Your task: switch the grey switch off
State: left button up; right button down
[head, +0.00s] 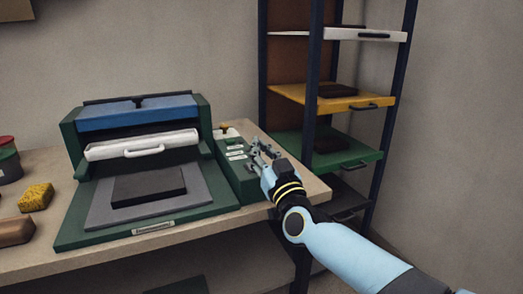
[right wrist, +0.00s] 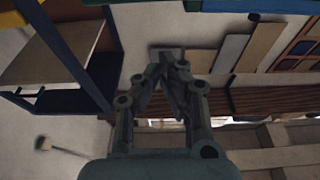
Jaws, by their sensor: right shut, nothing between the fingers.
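A green control box (head: 236,180) with several small white labels stands on the right side of the green press (head: 140,225) in the head view. I cannot clearly make out the grey switch; small grey parts on the box lie close to my fingers and may be hidden by them. My right gripper (head: 258,151) is shut and empty, over the right edge of the control box. I cannot tell whether it touches the box. Its closed fingers also show in the right wrist view (right wrist: 171,62). My left gripper is not in view.
The press has a blue top (head: 137,113), a white handled drawer (head: 142,146) and a dark block (head: 148,187) on its grey plate. A yellow sponge (head: 36,197) lies at left. A rack with coloured shelves (head: 352,158) stands right of the wooden table (head: 160,240).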

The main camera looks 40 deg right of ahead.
jog(key=s+a+f+b, duration=0.1)
jog(key=s+f, duration=0.4)
jog(key=s, duration=0.2)
jog(key=shift+s+a+f, duration=0.25)
jog(key=shift+a, duration=0.1)
jog(key=s+a+f+n+g+y, duration=0.1)
jog(key=s+f+g, duration=0.25)
jog(key=f, duration=0.65)
jog(key=s+f+n+g+y, duration=0.15)
jog(key=s+f, duration=0.35)
jog(key=f, duration=0.6)
jog(key=s+a+f+n+g+y, duration=0.1)
jog(key=s+f+g, duration=0.3)
jog(key=f, duration=0.6)
jog(key=s+f+g, duration=0.3)
jog(key=s+f, duration=0.3)
jog(key=s, duration=0.5)
jog(key=s+f+g, duration=0.4)
jog(key=s+f, duration=0.2)
jog(key=s, duration=0.5)
jog(key=s+a+f+g+b, duration=0.1)
jog(key=s+f+g, duration=0.2)
jog(key=s+f, duration=0.3)
jog(key=s, duration=0.5)
jog(key=shift+f+g, duration=0.15)
jog(key=shift+g, duration=0.15)
jog(key=c, duration=2)
grip_release()
jog(key=shift+m+y, duration=0.25)
